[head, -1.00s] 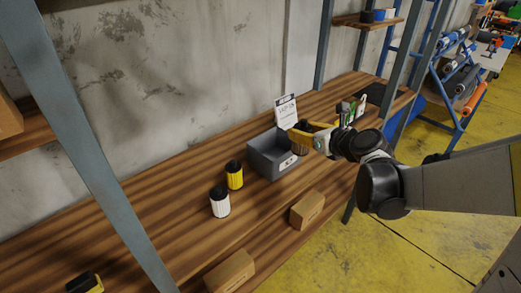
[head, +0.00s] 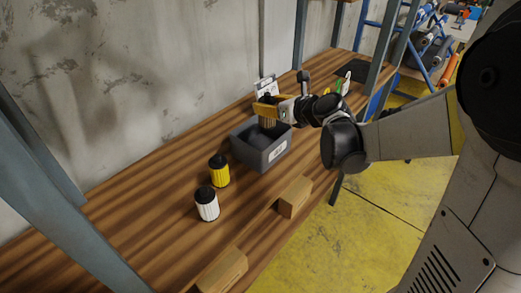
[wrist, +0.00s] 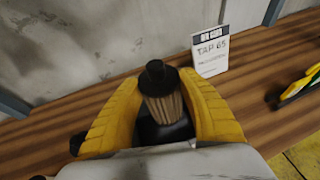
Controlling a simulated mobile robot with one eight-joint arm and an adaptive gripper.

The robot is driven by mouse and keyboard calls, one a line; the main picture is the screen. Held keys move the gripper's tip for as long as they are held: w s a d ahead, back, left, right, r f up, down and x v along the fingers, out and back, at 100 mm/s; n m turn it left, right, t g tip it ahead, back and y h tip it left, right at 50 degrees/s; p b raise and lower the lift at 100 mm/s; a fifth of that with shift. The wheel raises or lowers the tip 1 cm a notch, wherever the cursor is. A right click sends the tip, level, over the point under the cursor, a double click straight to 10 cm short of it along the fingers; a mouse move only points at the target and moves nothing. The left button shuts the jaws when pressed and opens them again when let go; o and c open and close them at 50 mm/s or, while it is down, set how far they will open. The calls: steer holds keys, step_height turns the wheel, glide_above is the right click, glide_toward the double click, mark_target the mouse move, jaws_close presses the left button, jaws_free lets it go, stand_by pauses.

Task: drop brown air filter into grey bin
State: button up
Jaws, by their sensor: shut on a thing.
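The brown air filter (wrist: 165,98), with a black cap, is upright between the yellow fingers of my gripper (wrist: 165,112) in the wrist view. In the head view my gripper (head: 268,108) is shut on the filter (head: 267,123) and holds it over the grey bin (head: 262,157). The bin is an open-topped box with a white label on its front, standing on the wooden shelf. The filter's lower end is at or just above the bin's opening; the exact height is hard to tell.
A yellow filter (head: 219,171) and a white filter (head: 207,204) stand left of the bin. A white sign (wrist: 210,52) stands behind the bin. A blue-grey post (head: 40,185) rises at left.

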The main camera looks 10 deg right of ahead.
steer(key=shift+f, duration=0.5)
steer(key=shift+r, duration=0.1)
steer(key=o, duration=1.2)
steer(key=v, duration=1.2)
